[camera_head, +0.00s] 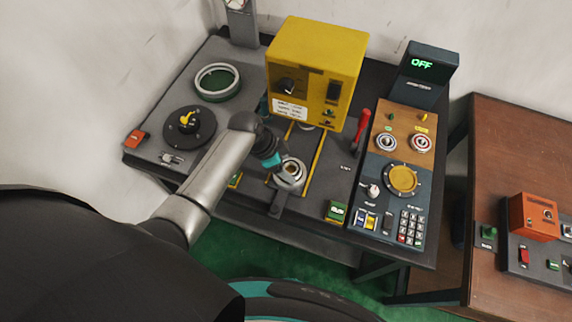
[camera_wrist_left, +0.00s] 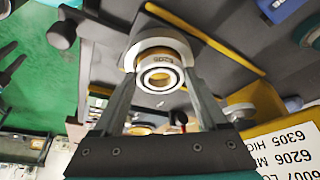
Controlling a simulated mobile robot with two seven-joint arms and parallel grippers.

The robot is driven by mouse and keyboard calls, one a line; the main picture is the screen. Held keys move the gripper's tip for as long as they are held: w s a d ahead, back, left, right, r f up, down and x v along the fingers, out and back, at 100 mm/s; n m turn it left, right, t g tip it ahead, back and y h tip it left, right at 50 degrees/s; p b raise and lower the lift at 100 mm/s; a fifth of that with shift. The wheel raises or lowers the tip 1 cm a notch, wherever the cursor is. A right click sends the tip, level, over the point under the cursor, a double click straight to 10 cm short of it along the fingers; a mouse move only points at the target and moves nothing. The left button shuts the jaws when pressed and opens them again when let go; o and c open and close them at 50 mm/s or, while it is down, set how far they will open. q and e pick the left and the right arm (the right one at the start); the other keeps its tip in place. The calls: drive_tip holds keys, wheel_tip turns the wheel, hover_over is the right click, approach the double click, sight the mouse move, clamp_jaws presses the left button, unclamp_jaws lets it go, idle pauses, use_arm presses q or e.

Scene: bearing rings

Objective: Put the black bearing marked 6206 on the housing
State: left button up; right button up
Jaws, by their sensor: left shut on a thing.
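My left gripper (camera_head: 278,165) is over the front middle of the dark bench, beside and above a round metal part. In the left wrist view its two fingers close on the sides of a bearing (camera_wrist_left: 160,76), a small ring with a bright rim and a dark band. The round pale housing (camera_wrist_left: 146,46) lies directly beyond the bearing; it also shows in the head view (camera_head: 291,182). I cannot tell whether bearing and housing touch. The 6206 mark is not readable on the ring. My right gripper is not in view.
A yellow machine (camera_head: 312,66) stands behind the housing, with a red lever (camera_head: 361,131) to its right. A label sheet (camera_wrist_left: 285,150) lists 6206 among other numbers. A control panel (camera_head: 392,195) and a wooden board with two rings (camera_head: 403,125) are at the right. A black dial (camera_head: 189,135) is left.

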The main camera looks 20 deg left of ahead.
use_arm(q)
drive_tip(key=shift+f, duration=0.35)
drive_tip(key=shift+s+f+b, duration=0.1)
drive_tip(key=shift+f+b, duration=0.05)
drive_tip(key=shift+b, duration=0.2)
drive_tip(key=o, duration=1.6)
drive_tip(key=shift+s+f, duration=0.1)
drive_tip(key=shift+s, duration=0.05)
drive_tip(key=shift+c, duration=0.2)
drive_tip(key=shift+r, duration=0.3)
drive_tip(key=p+v, duration=0.3)
drive_tip(key=v, duration=0.9)
drive_tip(key=shift+w+r, duration=0.25)
drive_tip(key=shift+r, duration=0.1)
drive_tip(key=shift+s, duration=0.1)
